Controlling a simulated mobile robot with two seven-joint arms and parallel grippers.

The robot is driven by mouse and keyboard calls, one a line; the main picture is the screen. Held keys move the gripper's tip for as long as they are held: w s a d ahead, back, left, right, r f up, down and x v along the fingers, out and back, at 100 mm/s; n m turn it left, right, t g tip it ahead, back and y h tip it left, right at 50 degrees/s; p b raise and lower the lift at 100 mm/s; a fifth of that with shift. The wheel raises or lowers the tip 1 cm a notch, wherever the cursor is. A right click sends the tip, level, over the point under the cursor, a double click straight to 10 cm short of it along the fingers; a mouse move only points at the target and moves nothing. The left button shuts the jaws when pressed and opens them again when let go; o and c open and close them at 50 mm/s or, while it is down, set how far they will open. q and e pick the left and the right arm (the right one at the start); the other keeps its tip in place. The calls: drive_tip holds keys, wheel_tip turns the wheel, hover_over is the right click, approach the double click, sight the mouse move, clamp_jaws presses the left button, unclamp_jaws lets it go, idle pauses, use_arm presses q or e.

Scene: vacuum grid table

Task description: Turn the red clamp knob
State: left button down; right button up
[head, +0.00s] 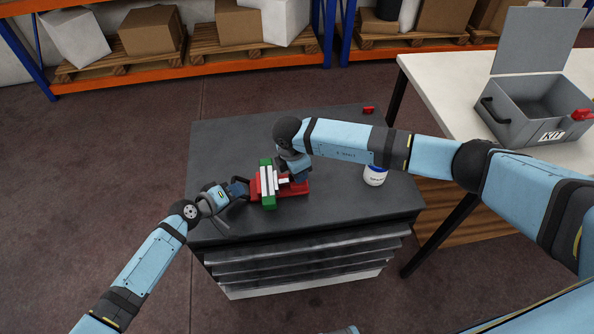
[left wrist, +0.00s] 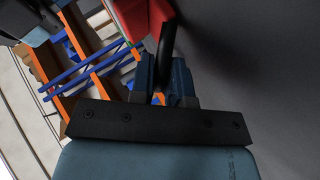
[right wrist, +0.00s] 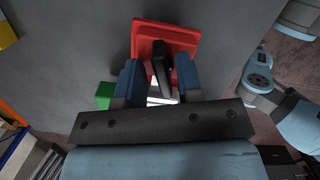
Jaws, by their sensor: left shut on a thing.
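A clamp with a red body (head: 298,188), green ends (head: 268,202) and pale white-grey bars lies on the dark cabinet top (head: 330,140). My left gripper (head: 240,188) is at its left side. In the left wrist view its fingers are shut on a dark bar (left wrist: 168,48) beside a red part (left wrist: 135,18). My right gripper (right wrist: 159,80) is over the clamp's right part, fingers apart. A dark upright piece (right wrist: 161,62) shows between them, with a red plate (right wrist: 150,35) beyond. I cannot tell which red part is the knob.
A white jar with a blue lid (head: 375,176) stands right of the clamp, below my right arm. A small red item (head: 368,110) lies at the far edge. An open grey kit box (head: 500,125) is on the pale table at right. The cabinet's far left is clear.

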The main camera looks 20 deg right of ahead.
drive_tip(key=shift+r, duration=0.1)
wheel_tip(320, 180, up, 12)
drive_tip(key=a, duration=0.1)
drive_tip(key=shift+s+a, duration=0.15)
drive_tip(key=shift+a, duration=0.15)
idle(0.3)
drive_tip(key=o, duration=0.5)
drive_tip(key=shift+f, duration=0.2)
drive_tip(key=o, duration=0.3)
drive_tip(key=shift+n, duration=0.4)
drive_tip(key=shift+o, duration=0.2)
drive_tip(key=f+n, duration=0.4)
drive_tip(key=n, duration=0.2)
drive_tip(key=d+f+n, duration=0.1)
drive_tip(key=f+n, duration=0.2)
drive_tip(key=n, duration=0.3)
drive_tip(key=f+n, duration=0.4)
drive_tip(key=n, duration=0.2)
drive_tip(key=shift+d+f+y, duration=0.3)
drive_tip(key=shift+f, duration=0.05)
drive_tip(key=shift+c, duration=0.2)
